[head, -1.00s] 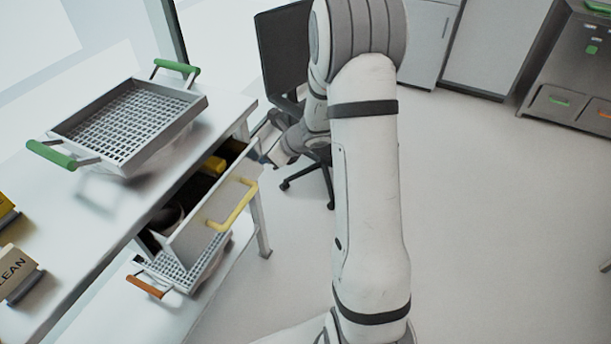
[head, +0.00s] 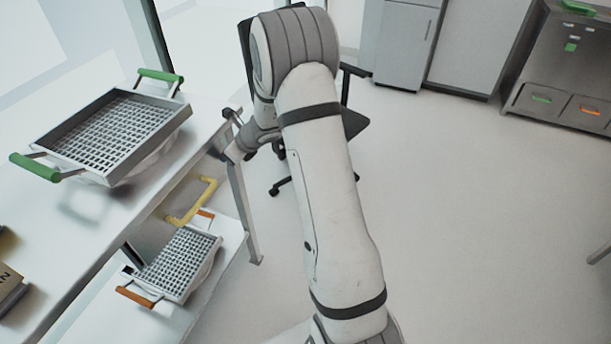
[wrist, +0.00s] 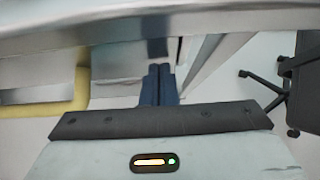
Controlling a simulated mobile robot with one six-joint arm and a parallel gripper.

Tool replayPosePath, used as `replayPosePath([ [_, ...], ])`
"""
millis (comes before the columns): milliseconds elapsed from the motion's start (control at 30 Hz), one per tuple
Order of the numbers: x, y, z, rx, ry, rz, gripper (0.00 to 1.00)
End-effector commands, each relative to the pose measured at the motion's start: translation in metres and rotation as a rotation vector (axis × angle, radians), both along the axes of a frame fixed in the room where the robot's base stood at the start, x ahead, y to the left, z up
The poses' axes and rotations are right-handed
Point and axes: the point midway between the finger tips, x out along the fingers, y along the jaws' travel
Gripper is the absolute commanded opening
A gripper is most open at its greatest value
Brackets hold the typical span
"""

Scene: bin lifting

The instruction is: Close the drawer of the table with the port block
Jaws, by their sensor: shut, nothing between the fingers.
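The drawer (head: 158,232) sits under the white table top (head: 95,240), and its front with the yellow handle (head: 194,203) is close to the table's edge. I see no open interior; whether a small gap remains I cannot tell. The yellow handle (wrist: 83,80) also shows at the left of the wrist view. My gripper (wrist: 160,72) is shut and empty, its dark blue fingers side by side under the table edge, right of the handle. Whether the fingertips touch the drawer front, I cannot tell. I cannot make out the port block for certain.
A mesh tray with green handles (head: 185,108) stands on the table top. A mesh tray with orange handles (head: 218,240) is on the lower shelf. A table leg (head: 244,215) and a black office chair (head: 352,122) are near my arm. Floor at the right is clear.

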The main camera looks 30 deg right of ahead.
Motion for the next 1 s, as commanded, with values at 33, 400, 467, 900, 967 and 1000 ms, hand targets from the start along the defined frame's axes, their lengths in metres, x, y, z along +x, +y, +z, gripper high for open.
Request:
replayPosePath([
  [33,0.005,0.004,0.007,0.008,-0.014,0.003,0.0],
  [400,-0.017,-0.02,0.003,0.006,-0.011,0.001,0.0],
  [467,-0.024,-0.029,0.008,0.004,-0.011,0.002,0.0],
  [900,-0.071,-0.068,0.068,0.003,-0.007,0.004,0.0],
  [967,-0.074,-0.07,0.071,0.002,-0.006,0.004,0.0],
  [1000,-0.075,-0.071,0.072,0.003,-0.004,0.004,0.0],
])
